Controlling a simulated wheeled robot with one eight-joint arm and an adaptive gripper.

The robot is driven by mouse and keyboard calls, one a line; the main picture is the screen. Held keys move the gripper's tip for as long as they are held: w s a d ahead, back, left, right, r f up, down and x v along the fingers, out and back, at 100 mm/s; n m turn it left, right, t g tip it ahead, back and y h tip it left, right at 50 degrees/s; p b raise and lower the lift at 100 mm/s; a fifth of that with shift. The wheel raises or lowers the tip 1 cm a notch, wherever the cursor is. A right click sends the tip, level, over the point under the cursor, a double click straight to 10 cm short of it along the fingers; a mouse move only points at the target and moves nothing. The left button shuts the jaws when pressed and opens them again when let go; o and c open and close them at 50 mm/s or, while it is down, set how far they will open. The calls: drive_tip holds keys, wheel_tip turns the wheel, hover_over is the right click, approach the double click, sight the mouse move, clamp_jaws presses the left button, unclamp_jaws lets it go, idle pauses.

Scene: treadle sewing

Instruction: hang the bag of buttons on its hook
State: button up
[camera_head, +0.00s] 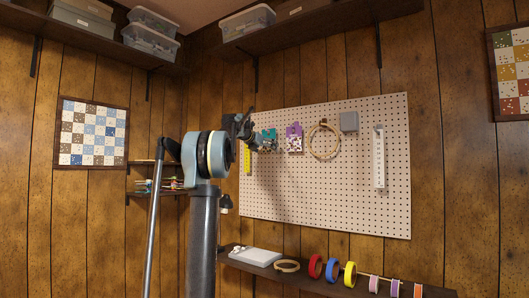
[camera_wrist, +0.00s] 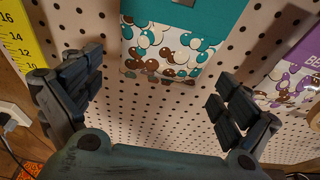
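A teal-topped bag of buttons (camera_wrist: 172,45) with a clear lower part showing white, brown and teal buttons is in front of the pegboard (camera_wrist: 150,120) in the wrist view. A small grey piece shows at its top edge, perhaps a hook; the bag's upper part is out of view. In the head view the teal bag (camera_head: 269,137) is at the pegboard's upper left, partly behind my gripper (camera_head: 250,138). My gripper in the wrist view (camera_wrist: 155,88) is open, its fingers apart on either side below the bag, with no contact visible.
A purple bag of buttons (camera_head: 294,138) hangs just right of the teal one. A yellow ruler (camera_wrist: 22,38) is close to my left finger. A hoop (camera_head: 323,141), grey box (camera_head: 349,121) and white ruler (camera_head: 379,157) are farther right. A shelf with tape rolls (camera_head: 332,270) is below.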

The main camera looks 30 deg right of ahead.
drive_tip(key=v, duration=1.2)
drive_tip(key=shift+f, duration=0.1)
idle(0.9)
drive_tip(key=s+a+f+m+y, duration=0.2)
drive_tip(key=s+a+f+m, duration=0.25)
drive_tip(key=a+f, duration=0.45)
drive_tip(key=s+a+f+m+y, duration=0.2)
drive_tip(key=s+a+f+m, duration=0.25)
drive_tip(key=a+f, duration=0.4)
drive_tip(key=s+a+f+m+y, duration=0.25)
drive_tip(key=s+a+f, duration=0.35)
drive_tip(key=f, duration=0.5)
drive_tip(key=s+a+f+m+g+y, duration=0.1)
drive_tip(key=s+a+f+m+y, duration=0.1)
drive_tip(key=s+a+f, duration=0.5)
drive_tip(key=s+a+f+m+g+y, duration=0.1)
drive_tip(key=s+a+f+m, duration=0.4)
drive_tip(key=f, duration=1.2)
drive_tip(key=s+a+f+m+g+y, duration=0.1)
drive_tip(key=s+a+f+m+y, duration=0.3)
drive_tip(key=s+a+f, duration=0.6)
drive_tip(key=shift+s+a+f, duration=0.15)
drive_tip(key=shift+s+f, duration=0.85)
drive_tip(key=shift+s, duration=0.1)
